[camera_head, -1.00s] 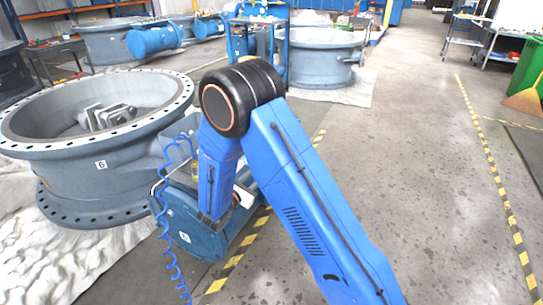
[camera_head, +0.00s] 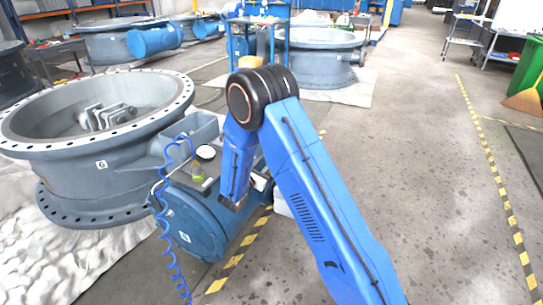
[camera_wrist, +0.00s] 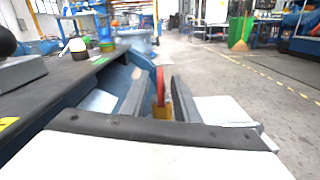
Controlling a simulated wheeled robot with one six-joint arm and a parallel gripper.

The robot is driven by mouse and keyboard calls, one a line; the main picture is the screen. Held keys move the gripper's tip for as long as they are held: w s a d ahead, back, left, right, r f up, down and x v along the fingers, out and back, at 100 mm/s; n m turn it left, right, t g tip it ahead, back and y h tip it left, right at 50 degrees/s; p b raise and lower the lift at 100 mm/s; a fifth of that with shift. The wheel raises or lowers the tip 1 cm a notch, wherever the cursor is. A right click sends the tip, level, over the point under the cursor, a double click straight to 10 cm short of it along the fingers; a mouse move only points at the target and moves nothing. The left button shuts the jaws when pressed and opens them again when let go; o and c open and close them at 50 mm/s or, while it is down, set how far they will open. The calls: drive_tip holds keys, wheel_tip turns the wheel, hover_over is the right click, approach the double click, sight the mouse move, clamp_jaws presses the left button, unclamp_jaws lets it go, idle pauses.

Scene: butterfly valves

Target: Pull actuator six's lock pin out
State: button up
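Actuator six is the blue cylinder (camera_head: 195,222) with a small 6 label, beside the grey valve body (camera_head: 75,170) at left in the head view. My gripper (camera_wrist: 160,82) shows in the wrist view with its two grey fingers apart. A thin red piece (camera_wrist: 160,86), which may be the lock pin's tag or handle, stands between the fingers, with a yellow-gold part (camera_wrist: 162,112) below it. I see gaps on both sides of the red piece. In the head view my arm hides the gripper and the pin.
A blue coiled hose (camera_head: 168,240) hangs at the actuator's left. A small green-yellow item (camera_head: 198,173) and a white-topped one (camera_head: 206,152) stand on the actuator's top. Yellow-black floor tape (camera_head: 228,270) runs beside it.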

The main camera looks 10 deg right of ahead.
drive_tip(key=shift+x, duration=2.7)
clamp_jaws()
